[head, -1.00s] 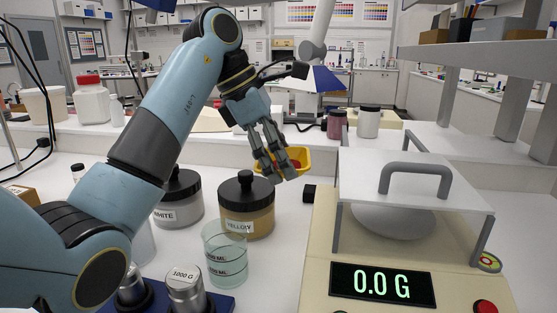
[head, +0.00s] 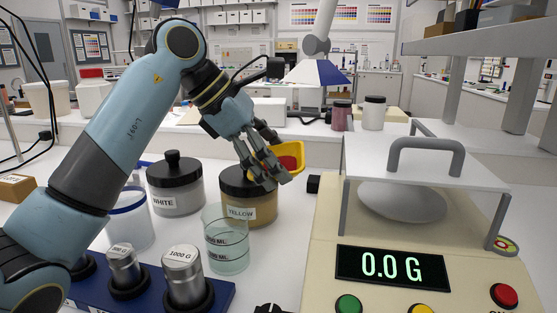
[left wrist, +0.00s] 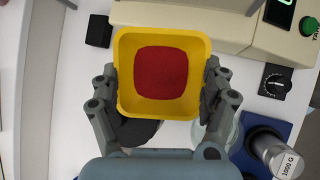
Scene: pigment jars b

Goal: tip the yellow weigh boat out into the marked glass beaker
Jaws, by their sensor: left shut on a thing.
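My left gripper (head: 268,176) is shut on the yellow weigh boat (head: 259,155), which holds red powder (head: 289,162). In the left wrist view the boat (left wrist: 120,70) sits between the two fingers, with the red powder (left wrist: 161,74) spread over its floor. The boat is in the air beside and above the yellow jar's lid and looks slightly tilted in the head view. The marked glass beaker (head: 228,253) stands upright on the bench, nearer and to the left of the boat. In the wrist view it is mostly hidden below the gripper. My right gripper is not in view.
The YELLOW jar (head: 240,212) stands just behind the beaker, the WHITE jar (head: 175,190) to its left. Weights, including the 1000 g one (head: 184,275), stand in a blue rack (head: 217,298) in front. The balance (head: 325,245) with its shield is at right, reading 0.0 G.

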